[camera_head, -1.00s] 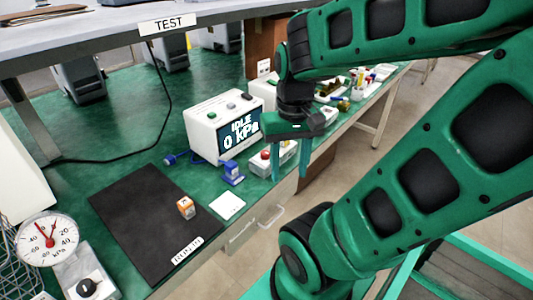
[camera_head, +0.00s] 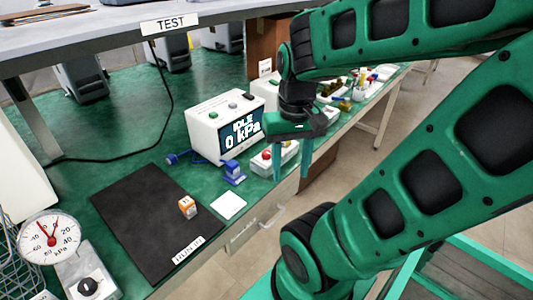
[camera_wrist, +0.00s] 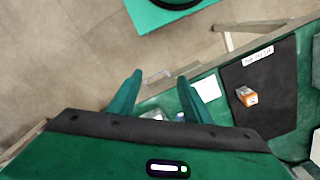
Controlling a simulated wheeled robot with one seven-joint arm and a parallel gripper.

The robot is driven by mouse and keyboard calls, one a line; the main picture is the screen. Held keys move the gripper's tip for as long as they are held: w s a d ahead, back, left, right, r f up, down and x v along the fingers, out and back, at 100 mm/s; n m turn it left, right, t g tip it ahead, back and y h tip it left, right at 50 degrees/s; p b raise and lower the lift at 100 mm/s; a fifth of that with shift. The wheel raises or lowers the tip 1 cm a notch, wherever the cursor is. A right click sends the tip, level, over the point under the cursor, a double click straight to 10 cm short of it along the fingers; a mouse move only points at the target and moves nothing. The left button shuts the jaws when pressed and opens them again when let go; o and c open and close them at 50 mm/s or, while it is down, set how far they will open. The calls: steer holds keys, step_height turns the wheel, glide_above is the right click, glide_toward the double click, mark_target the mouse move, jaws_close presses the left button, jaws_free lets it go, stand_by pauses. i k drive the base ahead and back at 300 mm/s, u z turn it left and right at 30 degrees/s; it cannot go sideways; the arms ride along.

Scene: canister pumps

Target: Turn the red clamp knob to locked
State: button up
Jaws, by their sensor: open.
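A small red round part (camera_head: 266,155) sits on a low pale box (camera_head: 284,160) at the bench's front edge in the head view. It may be the red clamp knob; its shape and setting are too small to read. My gripper (camera_head: 292,158) is open and empty, fingers pointing down, in front of that box and partly covering it in the picture. In the wrist view my gripper (camera_wrist: 160,77) shows its two fingers apart with bare floor between the tips. The red part cannot be made out there.
A white controller (camera_head: 212,122) reads "IDLE 0 kPa". A blue fitting (camera_head: 233,170), white card (camera_head: 229,205) and black mat (camera_head: 140,225) with an orange-and-white block (camera_head: 187,207) lie left of my gripper. A dial gauge (camera_head: 50,240) stands front left. Small parts crowd the bench behind.

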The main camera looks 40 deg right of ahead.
mark_target(265, 154)
steer(key=u, duration=1.35)
steer(key=k, duration=1.35)
steer(key=z, duration=1.75)
steer(key=i, duration=1)
